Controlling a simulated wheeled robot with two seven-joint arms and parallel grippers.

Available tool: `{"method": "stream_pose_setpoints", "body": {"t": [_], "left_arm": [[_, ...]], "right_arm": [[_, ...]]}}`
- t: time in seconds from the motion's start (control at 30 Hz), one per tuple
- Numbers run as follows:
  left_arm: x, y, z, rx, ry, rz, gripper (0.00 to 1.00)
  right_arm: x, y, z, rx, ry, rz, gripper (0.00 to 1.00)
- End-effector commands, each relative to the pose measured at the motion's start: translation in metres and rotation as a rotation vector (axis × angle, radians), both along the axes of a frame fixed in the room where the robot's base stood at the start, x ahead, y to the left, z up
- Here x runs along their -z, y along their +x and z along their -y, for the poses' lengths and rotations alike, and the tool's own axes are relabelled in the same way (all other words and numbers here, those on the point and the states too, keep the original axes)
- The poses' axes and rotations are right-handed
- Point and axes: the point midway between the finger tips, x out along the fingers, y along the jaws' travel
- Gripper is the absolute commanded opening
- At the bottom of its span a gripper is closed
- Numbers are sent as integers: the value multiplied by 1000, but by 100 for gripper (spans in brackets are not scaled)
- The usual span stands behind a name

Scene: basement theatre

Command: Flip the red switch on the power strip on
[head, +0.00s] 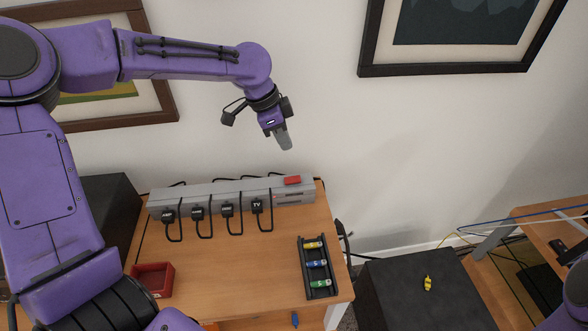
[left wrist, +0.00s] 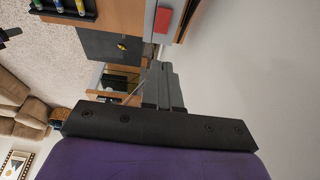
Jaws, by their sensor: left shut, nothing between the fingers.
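A grey power strip (head: 235,201) lies along the back of the wooden table, with several black plugs in its front. Its red switch (head: 292,180) is on top near the right end; whether it is on or off I cannot tell. The switch also shows at the top of the left wrist view (left wrist: 162,20). My left gripper (head: 285,142) is shut and empty, in the air above the strip's right end, apart from the switch. Its fingers show in the left wrist view (left wrist: 163,82). My right gripper does not show.
A black tray (head: 306,244) with several batteries lies at the table's right side. A small red box (head: 171,267) stands at the front left. A black speaker-like box (head: 410,296) with a yellow item (head: 428,283) on it stands right of the table. The wall is close behind.

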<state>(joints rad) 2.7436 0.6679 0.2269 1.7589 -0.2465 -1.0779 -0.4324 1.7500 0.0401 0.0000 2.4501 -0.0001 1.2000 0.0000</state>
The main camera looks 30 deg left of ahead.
Motion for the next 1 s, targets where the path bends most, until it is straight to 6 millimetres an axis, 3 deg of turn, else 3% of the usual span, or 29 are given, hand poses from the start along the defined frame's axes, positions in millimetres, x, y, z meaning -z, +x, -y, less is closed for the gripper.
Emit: {"method": "stream_pose_setpoints", "body": {"t": [0.3,0.5,0.7,1.0], "left_arm": [[67,13,18,1,0,-5,0],[98,15,21,1,0,-3,0],[110,17,22,1,1,1,0],[109,16,21,-1,4,-3,0]], "right_arm": [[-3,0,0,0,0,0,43],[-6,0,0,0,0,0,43],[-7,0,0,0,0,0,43],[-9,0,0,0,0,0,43]]}}
